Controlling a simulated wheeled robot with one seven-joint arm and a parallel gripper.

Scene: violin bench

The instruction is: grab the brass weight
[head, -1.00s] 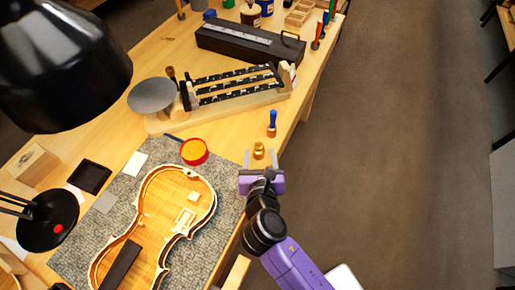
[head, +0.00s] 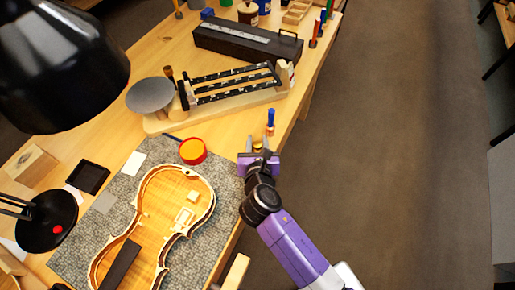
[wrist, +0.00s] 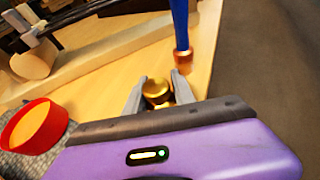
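The brass weight (wrist: 157,92) is a small golden knobbed piece standing on the wooden bench near its right edge. In the head view only its top (head: 257,146) shows, with my gripper covering the rest. My gripper (wrist: 158,88) is open, with one grey finger on each side of the weight. A gap shows on the right side; whether the left finger touches it I cannot tell. In the head view my gripper (head: 257,143) reaches over the bench edge from the lower right.
A blue-handled tool (head: 270,122) with a copper-coloured end stands just beyond the weight. A round red tin (head: 204,157) lies to the left, by the violin body (head: 160,215). A balance scale (head: 215,100) stands behind. Bare bench lies between scale and weight.

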